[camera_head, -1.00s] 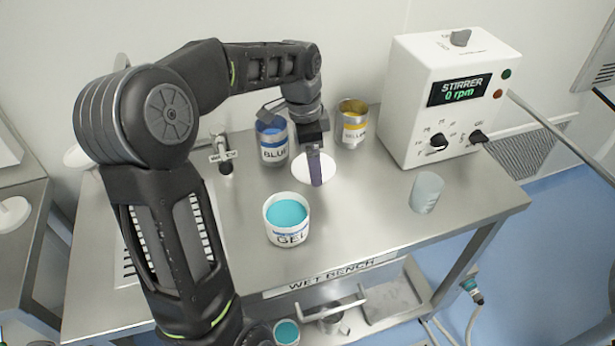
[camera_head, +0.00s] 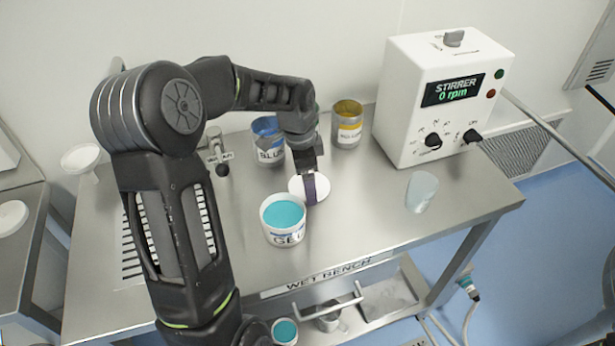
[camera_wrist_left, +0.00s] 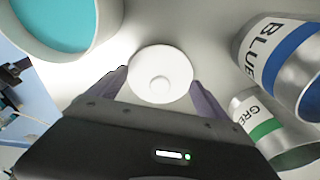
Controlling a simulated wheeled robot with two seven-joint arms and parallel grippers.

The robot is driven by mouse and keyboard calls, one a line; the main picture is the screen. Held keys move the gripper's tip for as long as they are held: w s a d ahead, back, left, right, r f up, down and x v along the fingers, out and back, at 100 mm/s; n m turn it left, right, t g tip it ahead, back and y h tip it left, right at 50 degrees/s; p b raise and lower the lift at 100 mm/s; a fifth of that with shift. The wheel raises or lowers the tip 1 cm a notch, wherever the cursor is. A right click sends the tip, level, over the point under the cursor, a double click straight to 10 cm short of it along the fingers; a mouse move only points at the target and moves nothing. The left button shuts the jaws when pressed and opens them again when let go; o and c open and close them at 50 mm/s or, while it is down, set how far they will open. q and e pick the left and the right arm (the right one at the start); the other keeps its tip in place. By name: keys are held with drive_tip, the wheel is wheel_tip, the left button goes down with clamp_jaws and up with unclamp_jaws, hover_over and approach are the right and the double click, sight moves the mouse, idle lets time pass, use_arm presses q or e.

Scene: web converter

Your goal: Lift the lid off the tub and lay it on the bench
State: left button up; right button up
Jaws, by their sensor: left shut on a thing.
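The GEL tub (camera_head: 283,226) stands upright and uncovered on the steel bench (camera_head: 380,225), with teal gel showing inside. It also shows at the upper left of the left wrist view (camera_wrist_left: 98,30). My left gripper (camera_head: 312,190) is just right of the tub, pointing down, shut on the round white lid (camera_head: 297,187). In the left wrist view the lid (camera_wrist_left: 160,62) lies between the two purple fingers, its knob facing the camera. The lid looks flat and close over the bench; I cannot tell whether it touches. My right gripper is out of view.
Behind stand the blue can (camera_head: 269,150) and the yellow can (camera_head: 347,130). A green-labelled can (camera_wrist_left: 258,122) shows in the wrist view. The stirrer (camera_head: 440,105) and a clear beaker (camera_head: 420,192) are to the right. The front right of the bench is bare.

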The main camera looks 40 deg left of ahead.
sight(302, 187)
use_arm(q)
drive_tip(key=shift+f, duration=0.15)
drive_tip(key=o, duration=1.3)
drive_tip(key=shift+r, duration=0.2)
drive_tip(key=r, duration=0.8)
drive_tip(key=s+r+b, duration=0.1)
drive_tip(key=r, duration=0.3)
drive_tip(key=shift+a, duration=0.4)
drive_tip(key=shift+f, duration=0.1)
